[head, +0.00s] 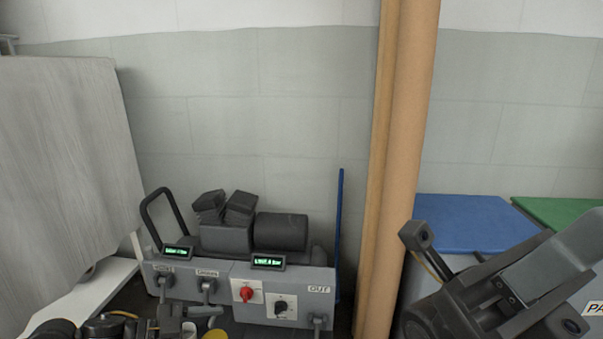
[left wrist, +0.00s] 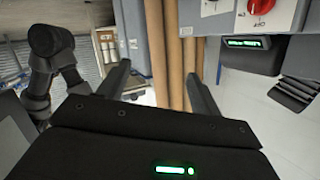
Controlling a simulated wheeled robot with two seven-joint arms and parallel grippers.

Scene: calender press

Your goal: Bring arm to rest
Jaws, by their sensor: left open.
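The calender press (head: 235,290) stands at the lower middle of the head view. Its grey front panel has two lit green displays, a red knob (head: 246,294) and a black knob (head: 281,307). In the left wrist view, the red knob (left wrist: 260,5) shows upside down at the top right. My left gripper (left wrist: 160,92) is open, with nothing between its fingers. Dark parts of my left arm show at the bottom left of the head view. My right arm and gripper (head: 490,290) fill the lower right; the jaw state is unclear.
A tan column (head: 400,150) stands right of the press; brown columns (left wrist: 165,60) also show beyond my left fingers. A blue-topped box (head: 470,222) and a green-topped one (head: 570,215) stand behind my right arm. A large grey panel (head: 65,170) stands at left.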

